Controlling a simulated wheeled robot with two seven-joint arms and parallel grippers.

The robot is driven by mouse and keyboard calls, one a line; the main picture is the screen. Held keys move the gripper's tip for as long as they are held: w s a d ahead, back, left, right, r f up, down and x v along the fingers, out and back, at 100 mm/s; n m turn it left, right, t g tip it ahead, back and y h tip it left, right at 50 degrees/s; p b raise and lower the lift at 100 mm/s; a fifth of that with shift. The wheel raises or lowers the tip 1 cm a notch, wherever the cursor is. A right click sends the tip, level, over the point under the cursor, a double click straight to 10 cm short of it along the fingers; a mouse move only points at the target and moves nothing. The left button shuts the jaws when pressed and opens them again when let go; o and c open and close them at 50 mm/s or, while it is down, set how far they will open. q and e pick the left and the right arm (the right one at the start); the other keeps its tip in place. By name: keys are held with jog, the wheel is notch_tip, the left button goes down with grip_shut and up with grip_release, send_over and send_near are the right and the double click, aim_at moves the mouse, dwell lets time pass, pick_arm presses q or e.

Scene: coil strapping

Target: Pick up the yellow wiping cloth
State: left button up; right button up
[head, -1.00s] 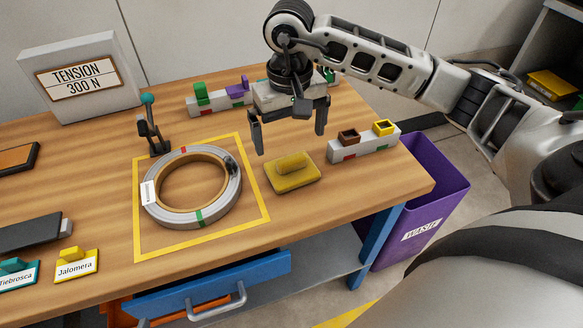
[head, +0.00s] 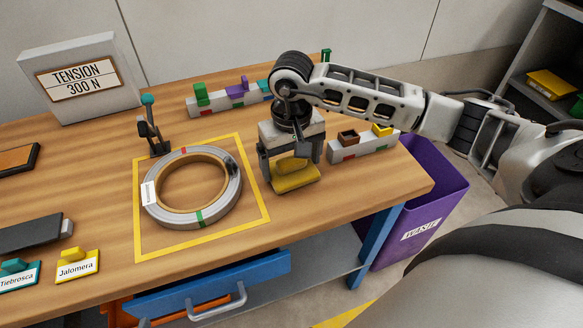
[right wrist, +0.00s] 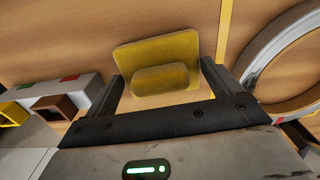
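The yellow wiping cloth (head: 292,181) lies flat on the wooden table, just right of the yellow-outlined square, with a raised grip on top. It also shows in the right wrist view (right wrist: 157,58). My right gripper (head: 290,170) is low over the cloth with its fingers apart, pointing down. In the right wrist view the open fingers (right wrist: 160,85) stand to either side of the cloth's raised grip, with nothing clasped. I cannot tell exactly how high the fingertips are above the table. My left gripper is not in view.
A grey coil (head: 155,205) lies in the yellow-outlined square, left of the cloth. A light block holding a brown and a yellow box (head: 362,147) stands right of the gripper. A purple waste bin (head: 425,205) stands beyond the table's right edge.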

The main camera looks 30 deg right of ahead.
aim_at(291, 159)
jog(key=shift+c, duration=0.4)
jog(key=shift+r, duration=0.55)
notch_tip(291, 159, up, 3)
jog(key=shift+s+a+f, duration=0.1)
jog(key=s+a+r, duration=0.2)
jog(key=s+r, duration=0.2)
jog(key=s, duration=0.2)
jog(key=s+a+r, duration=0.3)
jog(key=s+r, duration=0.2)
jog(key=s, duration=0.1)
jog(key=shift+s+a+b, duration=0.25)
jog(key=shift+a+b, duration=0.05)
jog(key=shift+r, duration=0.1)
